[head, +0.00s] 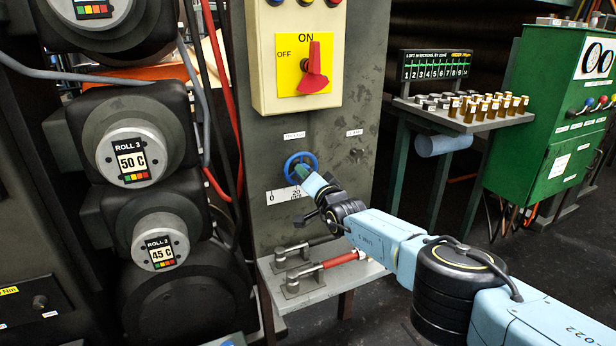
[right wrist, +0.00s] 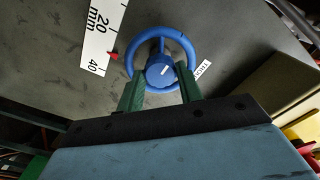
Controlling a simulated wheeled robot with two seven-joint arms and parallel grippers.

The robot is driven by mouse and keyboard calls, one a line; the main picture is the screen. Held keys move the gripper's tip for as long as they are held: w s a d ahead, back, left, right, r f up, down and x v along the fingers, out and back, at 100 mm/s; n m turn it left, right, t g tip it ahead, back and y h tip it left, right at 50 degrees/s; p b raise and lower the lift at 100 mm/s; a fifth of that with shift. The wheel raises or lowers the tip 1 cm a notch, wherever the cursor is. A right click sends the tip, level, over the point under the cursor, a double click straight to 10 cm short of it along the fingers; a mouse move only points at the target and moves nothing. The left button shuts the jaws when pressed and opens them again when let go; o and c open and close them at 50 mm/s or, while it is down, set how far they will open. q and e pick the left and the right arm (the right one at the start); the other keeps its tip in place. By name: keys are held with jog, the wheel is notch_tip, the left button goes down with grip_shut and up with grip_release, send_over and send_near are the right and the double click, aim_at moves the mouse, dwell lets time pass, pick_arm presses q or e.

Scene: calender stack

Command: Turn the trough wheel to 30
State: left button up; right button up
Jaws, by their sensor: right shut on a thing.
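The blue trough wheel (head: 290,160) is mounted on the dark grey panel under a small label. In the right wrist view its ring and round hub (right wrist: 160,68) face me. My right gripper (head: 304,174) is at the wheel. Its two green fingers (right wrist: 159,82) reach over the lower rim, one on each side of the hub, and are shut on the wheel. Their exact contact is hard to see. A white millimetre scale (right wrist: 96,35) sits beside the wheel, with a red pointer (right wrist: 114,54) between the marks 20 and 40. My left gripper is not in view.
A red-handled clamp (head: 340,259) sits on a grey shelf (head: 318,290) below the wheel. A yellow switch plate (head: 290,75) with a red knob is above. Rolls (head: 132,160) and hanging cables are at left. A green cabinet (head: 560,110) stands at right.

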jog(key=shift+n, duration=0.3)
jog(key=o, duration=1)
